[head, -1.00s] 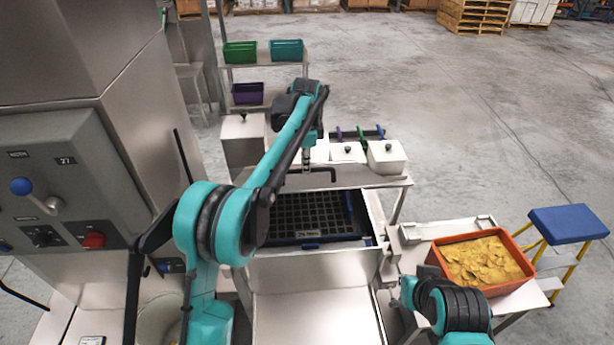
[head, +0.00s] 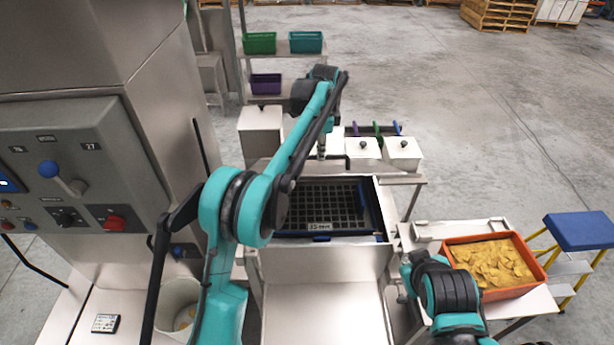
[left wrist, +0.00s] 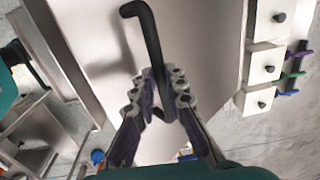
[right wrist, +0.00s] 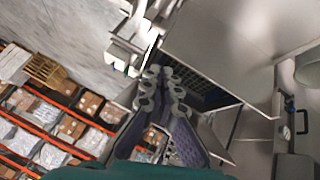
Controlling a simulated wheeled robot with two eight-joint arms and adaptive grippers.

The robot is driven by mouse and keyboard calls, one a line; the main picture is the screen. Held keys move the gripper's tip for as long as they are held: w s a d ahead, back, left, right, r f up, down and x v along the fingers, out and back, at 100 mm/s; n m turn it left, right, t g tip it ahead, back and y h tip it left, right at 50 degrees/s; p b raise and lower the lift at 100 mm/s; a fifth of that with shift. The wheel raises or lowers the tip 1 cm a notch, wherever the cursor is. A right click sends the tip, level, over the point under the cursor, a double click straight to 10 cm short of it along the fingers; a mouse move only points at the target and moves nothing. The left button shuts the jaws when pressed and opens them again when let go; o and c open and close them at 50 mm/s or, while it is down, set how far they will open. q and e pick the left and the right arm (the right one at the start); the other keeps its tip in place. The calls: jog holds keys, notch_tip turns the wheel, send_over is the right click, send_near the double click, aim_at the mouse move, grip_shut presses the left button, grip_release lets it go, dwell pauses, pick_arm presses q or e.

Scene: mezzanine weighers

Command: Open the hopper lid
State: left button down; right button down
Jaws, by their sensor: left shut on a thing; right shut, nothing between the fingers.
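My left gripper (left wrist: 160,88) is shut on a black bent bar handle (left wrist: 150,35) in the left wrist view. The handle stands against a broad bare steel panel, which looks like the hopper lid (left wrist: 205,50).
An orange tub (head: 475,294) of yellow flakes stands on a side table at right, by a blue-topped step stool (head: 578,231). White lidded bins (head: 403,155) stand behind the hopper. A control panel (head: 65,180) is at left. Open floor lies beyond.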

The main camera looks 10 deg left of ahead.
pick_arm(q)
jog(key=shift+w+a+f, duration=0.15)
jog(key=shift+w+f, duration=0.05)
jog(key=shift+w, duration=0.05)
pick_arm(e)
jog(key=w+a+n+t, duration=0.3)
jog(key=w+a+n, duration=0.6)
jog(key=n, duration=0.6)
jog(key=a+f+n+t+y, duration=0.2)
jog(key=a+n+t+y, duration=0.1)
jog(key=a+n, duration=1.45)
jog(key=w+a, duration=0.2)
jog(key=w, duration=0.9)
jog(key=shift+w+f+n, duration=0.2)
jog(key=shift+w+n, duration=0.15)
jog(key=shift+w, duration=0.05)
jog(key=shift+w+r, duration=0.1)
